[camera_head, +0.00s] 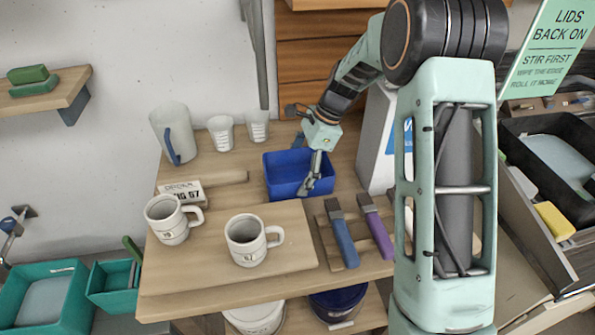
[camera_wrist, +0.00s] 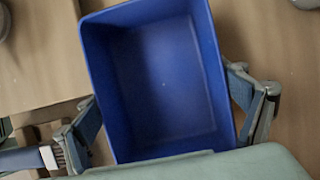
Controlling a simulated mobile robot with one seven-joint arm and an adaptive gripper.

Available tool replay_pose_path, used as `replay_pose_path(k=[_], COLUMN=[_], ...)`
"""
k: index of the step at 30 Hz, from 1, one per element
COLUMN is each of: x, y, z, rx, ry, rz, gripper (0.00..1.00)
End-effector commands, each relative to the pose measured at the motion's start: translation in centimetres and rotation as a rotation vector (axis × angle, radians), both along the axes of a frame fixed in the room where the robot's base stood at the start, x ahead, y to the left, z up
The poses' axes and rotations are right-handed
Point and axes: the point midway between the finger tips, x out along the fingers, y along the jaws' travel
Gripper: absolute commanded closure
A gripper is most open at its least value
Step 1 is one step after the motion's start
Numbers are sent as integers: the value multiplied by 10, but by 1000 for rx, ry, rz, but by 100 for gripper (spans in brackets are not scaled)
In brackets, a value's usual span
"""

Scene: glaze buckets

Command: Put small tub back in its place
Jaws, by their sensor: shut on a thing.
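The small tub (camera_head: 283,188) is a blue, open, rectangular box at the back middle of the wooden table. My gripper (camera_head: 311,180) reaches down at its right end. In the wrist view the tub (camera_wrist: 165,85) is empty, with one finger of my gripper outside each of its two opposite long walls. My gripper is shut on the tub. I cannot tell whether the tub rests on the table or is just above it.
Two mugs (camera_head: 246,247) stand on a board (camera_head: 185,275) in front. Brushes (camera_head: 343,240) lie to the right on a rack. A jug (camera_head: 172,135) and two cups (camera_head: 221,135) stand behind left. A white box (camera_head: 378,140) stands close right. Teal tubs (camera_head: 45,290) are lower left.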

Motion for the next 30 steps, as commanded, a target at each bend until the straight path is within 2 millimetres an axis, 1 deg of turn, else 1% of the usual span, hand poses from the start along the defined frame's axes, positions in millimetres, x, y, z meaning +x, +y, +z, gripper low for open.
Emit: replay_pose_path(k=[2,3,6,14,19,23,30], x=[0,0,0,0,1,4,8], y=[0,0,0,0,-4,-13,-32], z=[-3,-4,-3,-2,9,31,79], rx=[0,0,0,0,-1,-1,0], ry=[0,0,0,0,-2,-5,-4], rz=[0,-1,-1,0,-1,-2,-3], gripper=[43,9,0,0,0,0,0])
